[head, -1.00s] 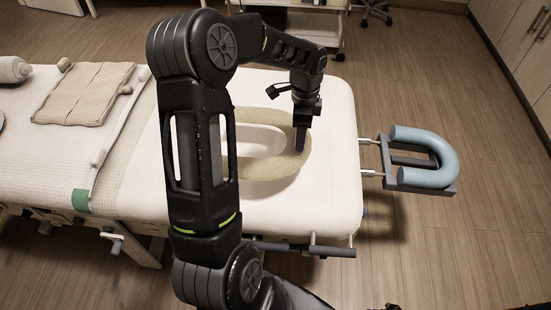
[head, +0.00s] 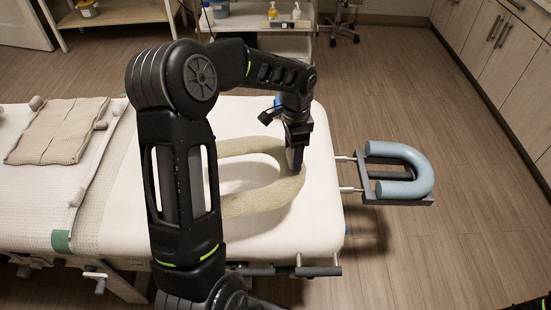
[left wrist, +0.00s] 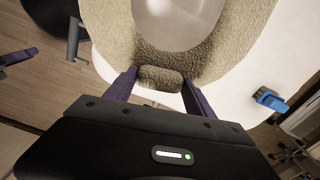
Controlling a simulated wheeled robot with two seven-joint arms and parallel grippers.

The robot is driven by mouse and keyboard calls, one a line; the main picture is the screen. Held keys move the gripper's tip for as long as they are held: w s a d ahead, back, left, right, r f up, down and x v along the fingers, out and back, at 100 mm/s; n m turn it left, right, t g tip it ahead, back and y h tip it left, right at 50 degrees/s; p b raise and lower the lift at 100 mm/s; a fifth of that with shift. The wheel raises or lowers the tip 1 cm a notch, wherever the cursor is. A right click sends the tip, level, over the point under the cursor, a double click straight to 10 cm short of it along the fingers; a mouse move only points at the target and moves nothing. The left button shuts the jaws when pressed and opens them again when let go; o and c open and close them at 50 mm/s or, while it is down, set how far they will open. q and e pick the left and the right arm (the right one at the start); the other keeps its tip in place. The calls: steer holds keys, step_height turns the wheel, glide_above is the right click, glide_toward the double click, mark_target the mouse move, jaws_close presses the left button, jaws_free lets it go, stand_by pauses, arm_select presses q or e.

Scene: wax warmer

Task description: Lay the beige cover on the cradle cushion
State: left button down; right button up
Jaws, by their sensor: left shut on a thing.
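The beige cover (head: 262,200) is a fuzzy ring-like piece over the white end of the massage table; my arm hides its left part. My left gripper (head: 295,166) points down at its right end. In the left wrist view the gripper (left wrist: 160,80) is shut on a small fuzzy tab of the cover (left wrist: 205,62), with a finger on each side. I cannot tell whether the cover is touching the table or slightly raised. The cradle cushion (head: 420,172) is a bare blue-grey U-shaped pad on a dark frame beyond the table's right end. My right gripper is not in view.
The white table (head: 320,215) fills the middle. A folded beige pad (head: 52,130) lies on a textured blanket at left. Metal rods (head: 350,190) join the cradle frame to the table. A trolley with bottles (head: 262,20) stands behind. The floor around the cradle is clear.

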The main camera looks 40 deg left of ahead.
arm_select(q)
steer(key=w+d+r+n, duration=0.1)
steer(key=d+r+n, duration=0.1)
steer(key=d+n, duration=0.2)
steer(key=w+d+r+n, duration=0.2)
steer(key=d+n, duration=0.2)
steer(key=d, duration=0.6)
